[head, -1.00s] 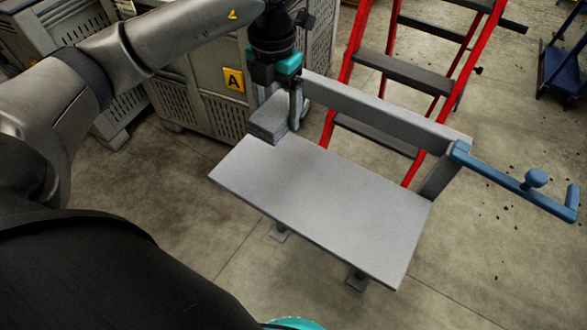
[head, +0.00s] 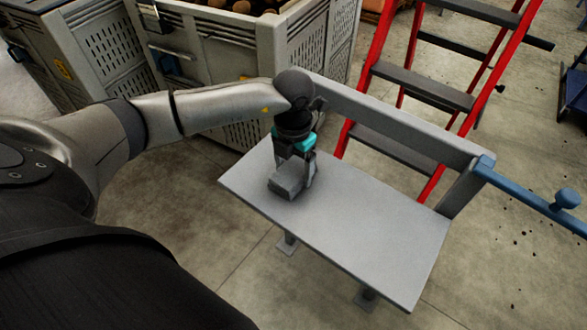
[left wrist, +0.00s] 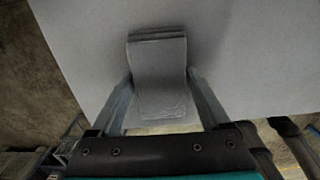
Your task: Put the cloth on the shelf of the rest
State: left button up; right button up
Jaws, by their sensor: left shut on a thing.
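The folded grey cloth (head: 288,179) is between the fingers of my left gripper (head: 293,180), at the left part of the grey shelf (head: 350,225) of the rest. The gripper points down and is shut on the cloth. In the left wrist view the cloth (left wrist: 158,75) lies between the two fingers (left wrist: 162,100), with the pale shelf surface (left wrist: 255,60) around it. Whether the cloth touches the shelf or hangs just above it, I cannot tell. My right gripper is not in view.
A grey back rail (head: 400,120) runs along the shelf's far side, with a blue handle (head: 535,198) at its right end. A red ladder (head: 425,100) stands behind. Grey crates (head: 245,50) stand at the back left. The shelf's middle and right are clear.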

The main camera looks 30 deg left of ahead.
aim_at(294, 169)
pick_arm(q)
jog(key=o, duration=1.2)
jog(key=shift+r, duration=0.45)
notch_tip(294, 169, up, 11)
jog(key=shift+r+p, duration=0.15)
jog(key=shift+p, duration=0.95)
